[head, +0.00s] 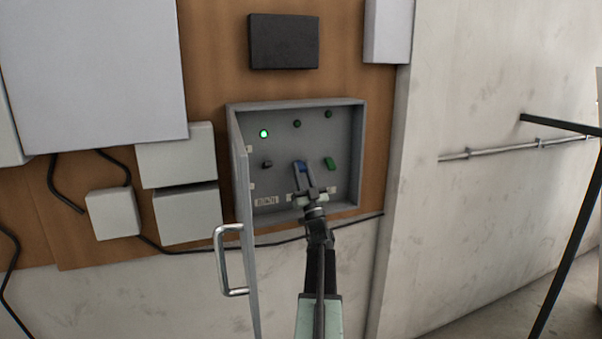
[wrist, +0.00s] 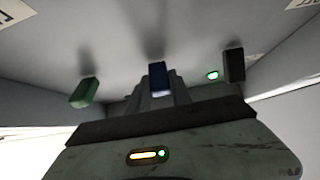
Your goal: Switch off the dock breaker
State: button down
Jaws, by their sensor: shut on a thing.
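An open shallow grey breaker box (head: 362,150) hangs on a brown board. Inside are a black lever (head: 267,164) at the left, a blue lever (head: 300,168) in the middle and a green lever (head: 330,163) at the right. My gripper (head: 306,187) is shut on the blue lever. The wrist view shows the blue lever (wrist: 157,76) between my jaws, with the green lever (wrist: 84,92) and black lever (wrist: 234,65) apart on either side. The lamp above the black lever (head: 264,133) glows green; the middle lamp (head: 297,124) and right lamp (head: 328,114) are dark. Label text is unreadable.
The box's door (head: 243,200) stands open at the left, its metal handle (head: 219,260) sticking out. A dark box (head: 284,42) is above. Pale boxes (head: 187,213) and cables are at the left. A wall rail (head: 480,152) and black frame (head: 570,260) are at the right.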

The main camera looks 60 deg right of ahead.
jog(key=c, duration=1.2)
grip_release()
jog(key=shift+w, duration=0.2)
jog(key=shift+o, duration=0.2)
jog(key=b+v, duration=0.5)
jog(key=v, duration=0.3)
jog(key=shift+b, duration=0.3)
jog(key=shift+r, duration=0.1)
